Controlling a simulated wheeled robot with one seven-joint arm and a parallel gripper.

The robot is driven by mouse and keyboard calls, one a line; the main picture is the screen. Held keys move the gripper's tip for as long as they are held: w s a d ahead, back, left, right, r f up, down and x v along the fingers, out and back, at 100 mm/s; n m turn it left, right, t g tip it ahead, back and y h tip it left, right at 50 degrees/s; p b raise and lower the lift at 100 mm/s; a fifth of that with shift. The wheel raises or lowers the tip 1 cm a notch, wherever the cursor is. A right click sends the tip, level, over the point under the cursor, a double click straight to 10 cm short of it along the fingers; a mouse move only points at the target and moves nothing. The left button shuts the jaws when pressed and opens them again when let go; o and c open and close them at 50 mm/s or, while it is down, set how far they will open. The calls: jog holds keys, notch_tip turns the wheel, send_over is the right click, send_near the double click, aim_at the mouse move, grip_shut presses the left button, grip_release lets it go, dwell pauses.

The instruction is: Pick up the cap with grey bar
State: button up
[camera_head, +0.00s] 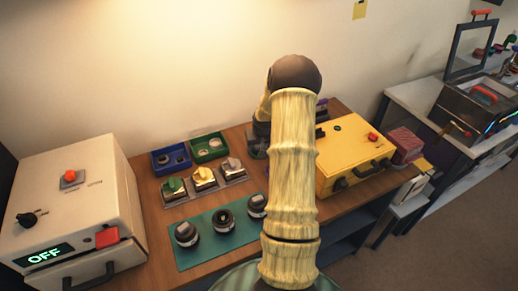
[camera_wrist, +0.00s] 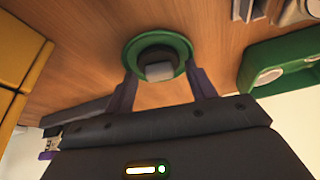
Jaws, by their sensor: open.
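In the wrist view, a dark round cap with a grey bar (camera_wrist: 159,71) sits on a round green base (camera_wrist: 183,49) on the wooden table. My gripper (camera_wrist: 161,76) is open, with one dark purple finger to each side of the cap. I cannot tell whether either finger touches it. In the head view my arm hides this cap and most of the gripper.
In the head view, a teal mat (camera_head: 206,256) holds several dark round parts. Blue (camera_head: 158,170) and green (camera_head: 222,153) trays stand behind. A yellow machine (camera_head: 345,150) is close on the right, a white one (camera_head: 85,200) at the left.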

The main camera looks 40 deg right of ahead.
aim_at(259, 147)
jog(key=c, duration=1.1)
jog(key=shift+o, duration=0.2)
jog(key=shift+s, duration=0.1)
notch_tip(259, 147, up, 10)
jog(key=shift+b, duration=0.4)
